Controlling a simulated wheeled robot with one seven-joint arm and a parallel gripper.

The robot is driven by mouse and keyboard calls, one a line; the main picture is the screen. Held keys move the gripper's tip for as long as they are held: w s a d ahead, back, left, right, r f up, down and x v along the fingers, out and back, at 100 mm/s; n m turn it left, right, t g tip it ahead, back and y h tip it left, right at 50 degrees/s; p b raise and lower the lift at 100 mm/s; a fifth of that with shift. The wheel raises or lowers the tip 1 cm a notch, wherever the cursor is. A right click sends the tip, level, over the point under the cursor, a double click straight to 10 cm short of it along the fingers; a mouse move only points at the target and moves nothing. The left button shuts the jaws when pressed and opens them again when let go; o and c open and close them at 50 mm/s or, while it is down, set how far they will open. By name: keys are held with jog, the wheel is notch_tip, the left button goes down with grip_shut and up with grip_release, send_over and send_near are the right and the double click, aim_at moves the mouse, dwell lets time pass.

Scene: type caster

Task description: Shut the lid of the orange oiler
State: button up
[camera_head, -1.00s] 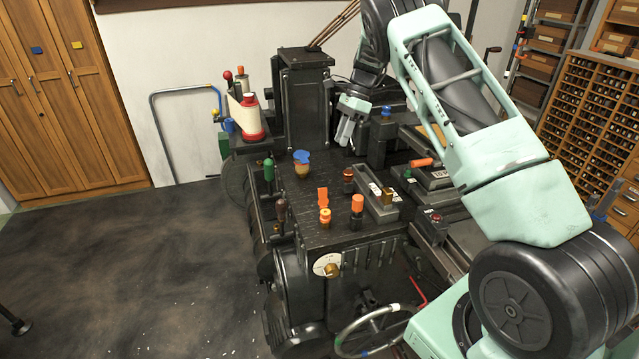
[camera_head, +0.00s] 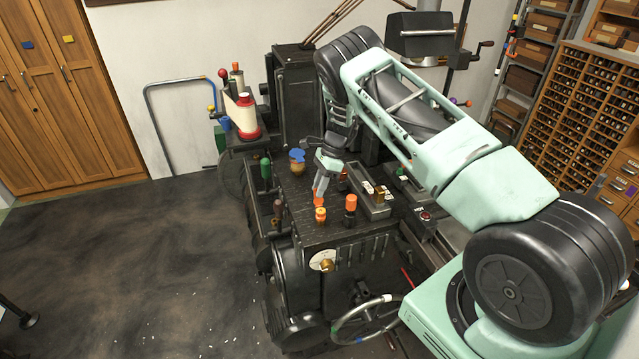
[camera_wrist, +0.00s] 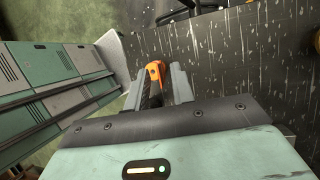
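The orange oiler (camera_head: 320,215) stands on the dark machine top near its front edge, left of a second orange-topped fitting. Its orange lid (camera_head: 318,201) stands up behind the body, partly covered by my fingertips. My gripper (camera_head: 320,187) points down at the lid from above and behind. In the wrist view, an orange part (camera_wrist: 155,70), which looks like the lid, shows between the grey finger ends of my gripper (camera_wrist: 157,82). The fingers stand a little apart there. I cannot tell whether they touch or pinch it.
The taller orange-topped fitting (camera_head: 350,205) stands close to the right. A blue-lidded brass cup (camera_head: 297,160) is behind on the left. A grey block with a brass knob (camera_head: 380,195) lies to the right. A handwheel (camera_head: 365,318) is below in front.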

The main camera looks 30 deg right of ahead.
jog(key=shift+c, duration=0.3)
grip_shut()
